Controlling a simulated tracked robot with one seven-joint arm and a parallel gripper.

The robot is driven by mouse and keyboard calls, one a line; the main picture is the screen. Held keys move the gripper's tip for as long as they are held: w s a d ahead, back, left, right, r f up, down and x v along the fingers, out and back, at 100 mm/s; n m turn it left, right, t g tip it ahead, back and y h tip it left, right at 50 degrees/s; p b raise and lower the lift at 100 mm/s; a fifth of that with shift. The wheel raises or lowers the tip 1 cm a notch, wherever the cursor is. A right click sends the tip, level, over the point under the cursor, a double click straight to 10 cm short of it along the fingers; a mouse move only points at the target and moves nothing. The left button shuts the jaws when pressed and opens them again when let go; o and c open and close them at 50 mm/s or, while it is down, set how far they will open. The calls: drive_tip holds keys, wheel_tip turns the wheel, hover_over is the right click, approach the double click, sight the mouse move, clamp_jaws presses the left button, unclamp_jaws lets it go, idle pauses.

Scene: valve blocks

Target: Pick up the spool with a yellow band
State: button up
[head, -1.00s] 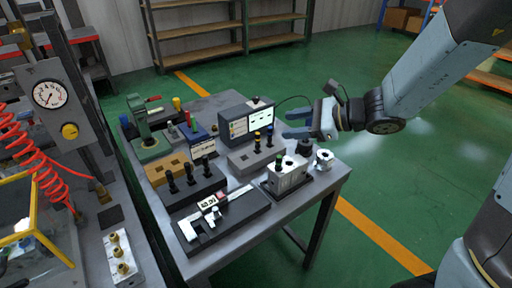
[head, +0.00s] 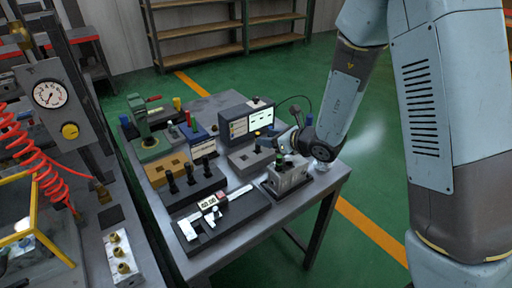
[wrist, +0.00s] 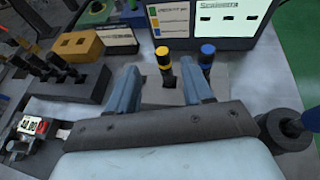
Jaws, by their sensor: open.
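The spool with a yellow band (wrist: 163,65) is black and stands upright in a light grey block (wrist: 175,95). In the wrist view it shows between my two fingers, apart from both. A similar spool with a blue band (wrist: 206,58) stands in the same block, just right of the right finger. My gripper (wrist: 160,72) is open and empty, with its fingers pointing toward the block. In the head view, the yellow-band spool (head: 257,144) shows just left of my gripper (head: 274,139), and the blue-band one is mostly hidden behind it.
A display box (head: 247,121) stands close behind the block. A metal valve block (head: 288,177) with a green-banded spool is in front of my gripper. A dark rack (head: 190,190) with several black spools and a digital caliper (head: 213,215) lie to the left.

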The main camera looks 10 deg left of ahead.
sight(258, 147)
drive_tip(key=shift+w+x, duration=0.15)
drive_tip(key=shift+x, duration=1.75)
drive_tip(key=shift+w+x, duration=0.15)
drive_tip(key=shift+x, duration=1.7)
drive_tip(key=shift+d+r, duration=0.1)
drive_tip(key=shift+r, duration=0.1)
clamp_jaws()
